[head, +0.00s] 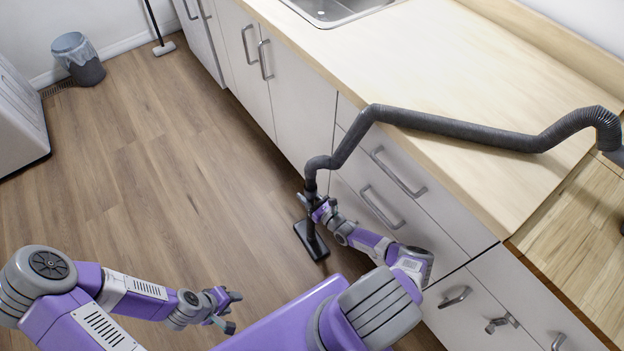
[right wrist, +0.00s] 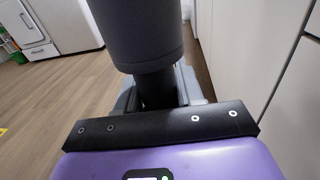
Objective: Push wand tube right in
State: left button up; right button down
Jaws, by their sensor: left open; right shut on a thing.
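The black wand tube (right wrist: 158,92) stands upright between the fingers of my right gripper (right wrist: 158,97). In the right wrist view, a thicker dark grey hose end (right wrist: 135,35) sits right above the thinner tube and appears to meet it. How deep the tube sits inside is hidden. In the head view, my right gripper (head: 317,208) is shut on the tube, just above the black floor head (head: 311,240) on the floor. The grey ribbed hose (head: 460,127) runs from the tube's top over the counter. My left gripper (head: 231,311) is open and empty, low and left of the tube.
White cabinets and drawers with handles (head: 383,207) stand close on the right. The wooden counter (head: 480,70) has a sink (head: 335,8) at its far end. A grey bin (head: 78,58) and a broom (head: 163,47) are far off. The wooden floor (head: 150,180) left is clear.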

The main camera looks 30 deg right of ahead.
jog(key=shift+f, duration=1.15)
grip_release()
jog(key=p+v, duration=0.2)
jog(key=v, duration=0.5)
jog(key=shift+s, duration=0.3)
